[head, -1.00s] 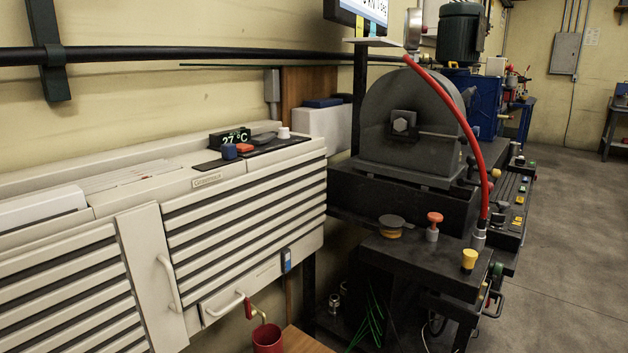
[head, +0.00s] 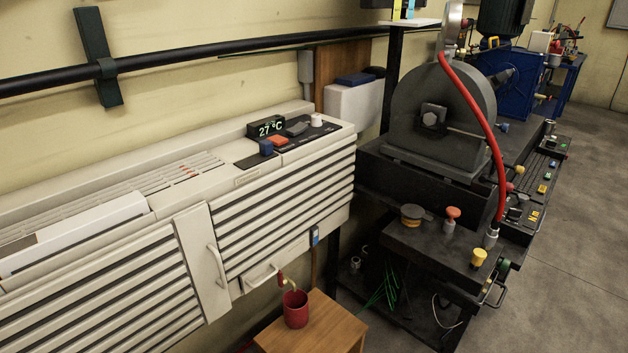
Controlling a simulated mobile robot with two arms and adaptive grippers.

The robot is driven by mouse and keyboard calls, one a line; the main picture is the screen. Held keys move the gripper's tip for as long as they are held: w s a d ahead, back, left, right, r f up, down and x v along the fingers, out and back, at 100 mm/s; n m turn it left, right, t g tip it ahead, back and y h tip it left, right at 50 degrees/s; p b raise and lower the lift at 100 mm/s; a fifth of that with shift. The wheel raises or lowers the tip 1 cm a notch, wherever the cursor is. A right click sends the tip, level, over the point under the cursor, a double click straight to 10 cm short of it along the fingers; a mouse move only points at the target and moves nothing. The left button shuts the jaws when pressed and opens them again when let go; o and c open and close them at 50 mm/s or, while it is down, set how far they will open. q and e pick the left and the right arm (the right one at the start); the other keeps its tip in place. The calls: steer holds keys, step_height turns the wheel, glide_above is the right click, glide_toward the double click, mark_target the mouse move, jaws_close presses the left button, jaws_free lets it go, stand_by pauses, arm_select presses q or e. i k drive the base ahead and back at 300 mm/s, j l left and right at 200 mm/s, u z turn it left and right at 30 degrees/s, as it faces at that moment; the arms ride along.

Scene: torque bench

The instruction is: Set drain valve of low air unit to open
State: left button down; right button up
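The low air unit is a long cream cabinet (head: 190,215) along the wall, with slatted front panels. What looks like its drain valve (head: 284,280), a small brass spout with a red handle, hangs below the right part of the unit. It is directly above a red cup (head: 296,310). The valve is too small for me to tell whether it is open or closed. Neither of my grippers is in view.
The red cup stands on a small wooden table (head: 322,329). A display reading 27 °C (head: 266,127) and several knobs sit on the unit's top. A dark bench (head: 435,248) with a red hose stands to the right. Grey floor (head: 565,270) is clear at far right.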

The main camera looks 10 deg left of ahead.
mark_target(281, 281)
steer(key=l+u, duration=0.25)
steer(key=l, duration=0.25)
steer(key=l+u, duration=0.2)
steer(key=l, duration=0.25)
steer(key=l+u, duration=0.25)
steer(key=l, duration=0.25)
steer(key=k+l+u, duration=0.2)
steer(key=l, duration=0.25)
steer(key=l+u, duration=0.25)
steer(key=l, duration=0.25)
